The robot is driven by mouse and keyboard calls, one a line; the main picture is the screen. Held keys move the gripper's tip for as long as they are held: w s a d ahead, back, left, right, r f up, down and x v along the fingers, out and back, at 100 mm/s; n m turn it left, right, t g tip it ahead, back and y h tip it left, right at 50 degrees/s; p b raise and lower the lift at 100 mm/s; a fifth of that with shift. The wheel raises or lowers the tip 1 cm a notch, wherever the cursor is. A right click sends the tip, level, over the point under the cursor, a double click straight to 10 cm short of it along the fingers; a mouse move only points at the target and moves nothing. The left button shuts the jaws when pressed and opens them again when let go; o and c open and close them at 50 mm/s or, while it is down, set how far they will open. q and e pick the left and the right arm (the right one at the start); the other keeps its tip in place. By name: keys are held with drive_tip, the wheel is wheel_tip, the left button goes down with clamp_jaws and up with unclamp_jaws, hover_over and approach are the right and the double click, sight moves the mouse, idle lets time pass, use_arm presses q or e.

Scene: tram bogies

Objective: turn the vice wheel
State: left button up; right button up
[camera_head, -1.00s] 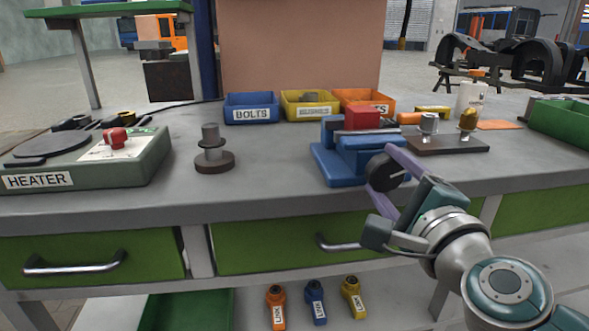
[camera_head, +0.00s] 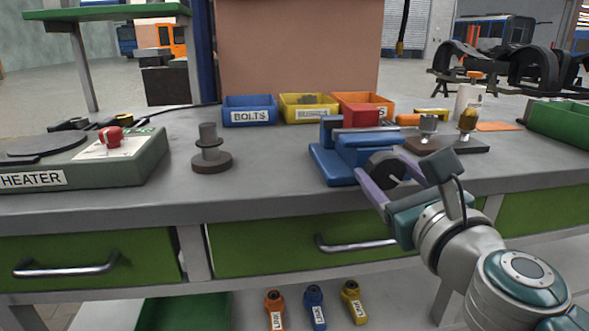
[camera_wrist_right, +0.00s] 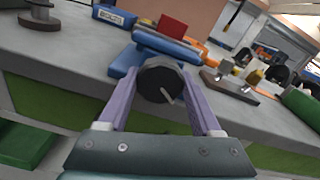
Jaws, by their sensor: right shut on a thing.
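The blue vice (camera_head: 343,155) stands on the grey workbench right of centre, with a red block (camera_head: 360,115) at its top. Its dark round wheel (camera_head: 386,170) faces the bench's front edge. My right gripper (camera_head: 384,174) is shut on the wheel, one purple finger at its lower left and the rest of the grip partly hidden by the arm. In the right wrist view the wheel (camera_wrist_right: 160,80) sits between the two purple fingers, with a thin light mark on its face. The vice (camera_wrist_right: 150,48) is behind it. My left gripper is not in view.
A heater (camera_head: 85,160) with a red knob and a dark peg on a round base (camera_head: 211,160) stand to the left. Blue, yellow and orange bins (camera_head: 310,107) line the back. A dark plate with fittings (camera_head: 447,145) is close right of the vice. Drawer handles (camera_head: 350,243) project below.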

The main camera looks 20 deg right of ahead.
drive_tip(key=m, duration=0.3)
drive_tip(key=shift+m, duration=2.3)
drive_tip(key=o, duration=1.4)
drive_tip(key=shift+a, duration=0.1)
